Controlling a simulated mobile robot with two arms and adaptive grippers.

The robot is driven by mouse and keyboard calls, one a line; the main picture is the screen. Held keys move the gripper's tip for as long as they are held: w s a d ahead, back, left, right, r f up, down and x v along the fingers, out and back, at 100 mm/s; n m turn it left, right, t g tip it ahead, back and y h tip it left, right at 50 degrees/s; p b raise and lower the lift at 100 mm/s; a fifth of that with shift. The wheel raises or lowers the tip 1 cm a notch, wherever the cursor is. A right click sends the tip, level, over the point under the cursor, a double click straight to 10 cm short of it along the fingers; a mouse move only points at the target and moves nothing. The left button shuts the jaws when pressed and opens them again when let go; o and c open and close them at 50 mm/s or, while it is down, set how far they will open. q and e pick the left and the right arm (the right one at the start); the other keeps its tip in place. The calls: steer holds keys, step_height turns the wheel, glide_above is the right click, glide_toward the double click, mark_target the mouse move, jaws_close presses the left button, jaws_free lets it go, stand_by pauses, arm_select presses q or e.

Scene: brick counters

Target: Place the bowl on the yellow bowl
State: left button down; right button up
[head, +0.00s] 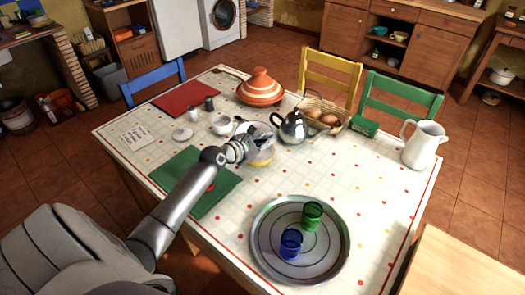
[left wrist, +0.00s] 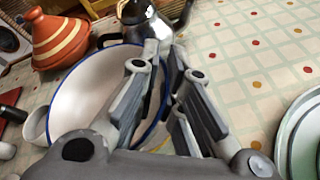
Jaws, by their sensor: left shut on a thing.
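A white bowl with a blue rim (head: 267,143) is near the middle of the table in the head view. My left gripper (head: 250,143) is shut on its near rim. In the left wrist view the white inside of this bowl (left wrist: 88,88) fills the left centre, and the fingers (left wrist: 160,72) straddle its right edge. A yellow-banded bowl (head: 262,162) shows just below the held bowl in the head view, largely covered by it and the gripper. I cannot tell whether the two bowls touch. My right gripper is not in view.
A metal teapot (head: 291,128) stands close right of the bowls, and a white cup (head: 222,125) close left. An orange striped tagine (head: 260,88) stands behind. A round tray (head: 265,262) with blue and green glasses is in front. The table between tray and jug (head: 422,145) is clear.

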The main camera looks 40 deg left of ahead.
arm_select(q)
steer(key=f, duration=0.1)
steer(key=a+f, duration=0.1)
steer(key=f, duration=0.1)
steer(key=shift+s+f+b, duration=0.15)
steer(key=shift+s+b, duration=0.05)
steer(key=shift+b, duration=0.2)
steer(key=shift+f, duration=0.3)
steer(key=shift+d, duration=0.1)
steer(key=shift+f, duration=0.35)
steer(key=c, duration=1.5)
jaws_free()
